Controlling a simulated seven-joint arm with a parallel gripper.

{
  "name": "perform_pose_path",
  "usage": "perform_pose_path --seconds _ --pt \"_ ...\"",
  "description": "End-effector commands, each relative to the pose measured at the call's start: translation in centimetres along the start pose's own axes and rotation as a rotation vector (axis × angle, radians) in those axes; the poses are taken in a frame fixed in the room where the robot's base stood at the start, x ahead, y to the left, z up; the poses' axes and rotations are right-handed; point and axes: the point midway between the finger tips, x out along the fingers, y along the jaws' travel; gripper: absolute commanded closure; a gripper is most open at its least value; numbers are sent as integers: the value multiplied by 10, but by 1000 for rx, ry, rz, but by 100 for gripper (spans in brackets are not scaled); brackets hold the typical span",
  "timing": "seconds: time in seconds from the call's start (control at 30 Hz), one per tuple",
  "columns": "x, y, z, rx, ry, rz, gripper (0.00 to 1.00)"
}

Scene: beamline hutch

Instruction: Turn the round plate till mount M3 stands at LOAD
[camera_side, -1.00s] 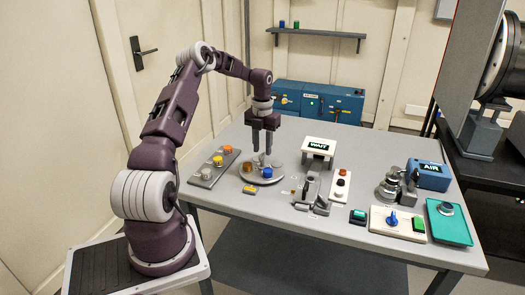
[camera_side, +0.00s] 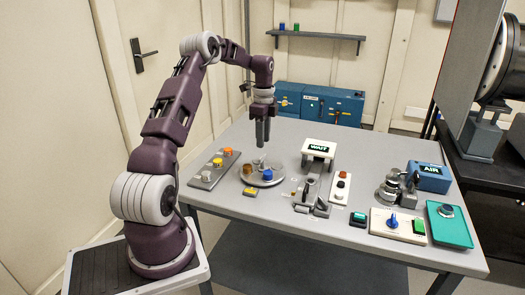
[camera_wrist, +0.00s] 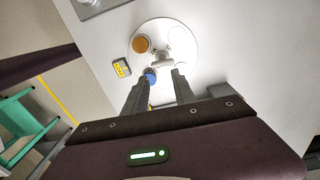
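The round plate (camera_side: 276,180) lies on the grey table, and it also shows in the wrist view (camera_wrist: 190,62). It bears a brown-orange mount (camera_side: 247,169), a blue mount (camera_side: 268,174) and a grey handle-like piece (camera_wrist: 163,59) near its middle. A pale round spot (camera_wrist: 178,34) shows on it too. No M3 marking is readable. A small yellow marker (camera_side: 249,191) sits beside the plate; its lettering is too small to read. My gripper (camera_wrist: 162,80) is above the plate, its two fingers apart with nothing between them. In the side view (camera_side: 262,144) one finger mostly hides the other.
A grey strip with orange, yellow and pale pieces (camera_side: 206,177) lies left of the plate. A white stand reading WAIT (camera_side: 319,147) and a grey fixture (camera_side: 307,198) are to its right. A button strip (camera_side: 342,187) and a blue AIR box (camera_side: 430,178) stand farther right.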

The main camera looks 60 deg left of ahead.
Motion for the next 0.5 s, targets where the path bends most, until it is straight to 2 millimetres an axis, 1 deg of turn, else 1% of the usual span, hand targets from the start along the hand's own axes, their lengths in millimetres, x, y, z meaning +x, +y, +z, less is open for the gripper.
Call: perform_pose_path --seconds 0.03,0.07,0.1,0.2,0.23,0.3,0.33,0.4,0.47,0.5 --pt "0 0 0 -222 -3 0 68" --pt "-1 0 0 -380 -3 -1 68" --pt "-1 0 0 -582 -2 -4 68" --pt "-3 -2 2 -1024 3 -11 68" --pt "-3 -2 2 -1132 5 -13 68" --pt "-4 -3 4 -1335 10 -16 68" --pt "-5 -4 4 -1398 11 -18 68" --pt "-5 -4 4 -1497 15 -19 68" --pt "-2 -4 4 -1535 16 -19 68" --pt "3 -4 4 -1545 15 -17 68"
